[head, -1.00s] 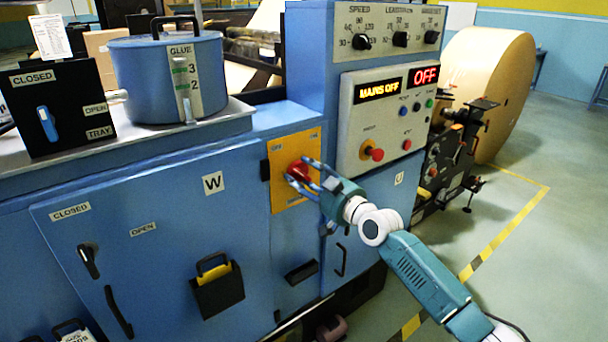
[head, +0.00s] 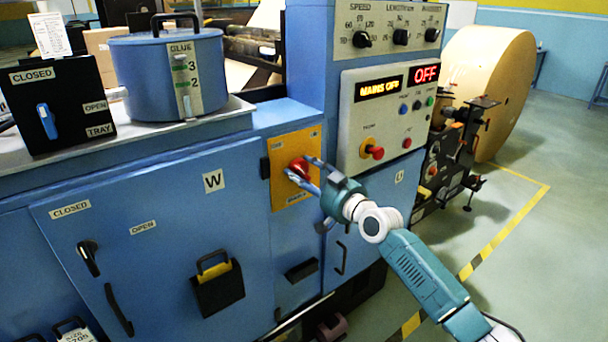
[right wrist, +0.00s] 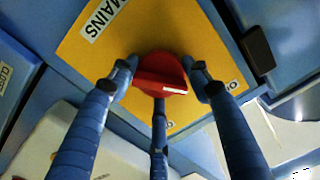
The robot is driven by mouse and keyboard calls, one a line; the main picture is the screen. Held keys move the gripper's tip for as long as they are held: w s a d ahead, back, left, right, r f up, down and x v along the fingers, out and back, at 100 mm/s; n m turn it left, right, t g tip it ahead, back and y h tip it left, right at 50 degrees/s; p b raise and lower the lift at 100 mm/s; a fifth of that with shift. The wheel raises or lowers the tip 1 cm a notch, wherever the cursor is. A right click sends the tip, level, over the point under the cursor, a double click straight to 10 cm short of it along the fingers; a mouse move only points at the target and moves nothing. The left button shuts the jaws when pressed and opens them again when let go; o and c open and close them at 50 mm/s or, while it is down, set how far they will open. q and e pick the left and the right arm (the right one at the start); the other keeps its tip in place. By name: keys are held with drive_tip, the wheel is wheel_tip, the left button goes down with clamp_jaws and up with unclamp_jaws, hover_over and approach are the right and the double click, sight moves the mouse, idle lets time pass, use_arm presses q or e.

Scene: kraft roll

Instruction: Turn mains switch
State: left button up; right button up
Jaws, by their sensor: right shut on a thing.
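The red mains switch knob (head: 299,168) sits on a yellow plate (head: 282,150) on the front of the blue machine. My right gripper (head: 301,169) reaches it from the right and is shut on the knob. In the right wrist view, blue fingers press on both sides of the red knob (right wrist: 160,73), with a third finger below. The yellow plate (right wrist: 100,62) with its MAINS label looks turned askew there. The display (head: 378,89) reads MAINS OFF, and the red one (head: 426,75) reads OFF. My left gripper is not in view.
A grey control panel (head: 350,150) with a red button (head: 373,152) is close to the right of my gripper. A blue glue pot (head: 145,75) and a black tray lever box (head: 70,125) stand on the left. Open floor lies right.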

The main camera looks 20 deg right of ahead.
drive_tip(key=m, duration=0.1)
drive_tip(key=r+m, duration=0.1)
drive_tip(key=m, duration=0.1)
drive_tip(key=shift+w+d+r+m, duration=0.1)
drive_tip(key=shift+d+r+m, duration=0.1)
drive_tip(key=shift+r+m, duration=0.1)
drive_tip(key=m, duration=0.4)
drive_tip(key=shift+d+p, duration=0.1)
drive_tip(key=shift+p, duration=0.3)
drive_tip(key=m, duration=0.2)
drive_tip(key=m+p, duration=0.1)
drive_tip(key=m, duration=0.1)
drive_tip(key=shift+f+m, duration=0.2)
drive_tip(key=shift+m, duration=0.2)
drive_tip(key=shift+d+f+m+p, duration=0.1)
drive_tip(key=shift+m+p, duration=0.4)
drive_tip(key=shift+m, duration=0.6)
drive_tip(key=shift+f+m, duration=0.1)
drive_tip(key=shift+m, duration=0.4)
drive_tip(key=shift+f, duration=0.1)
drive_tip(key=o, duration=1.1)
drive_tip(key=shift+o, duration=0.3)
drive_tip(key=shift+d+f, duration=0.15)
drive_tip(key=shift+f, duration=0.1)
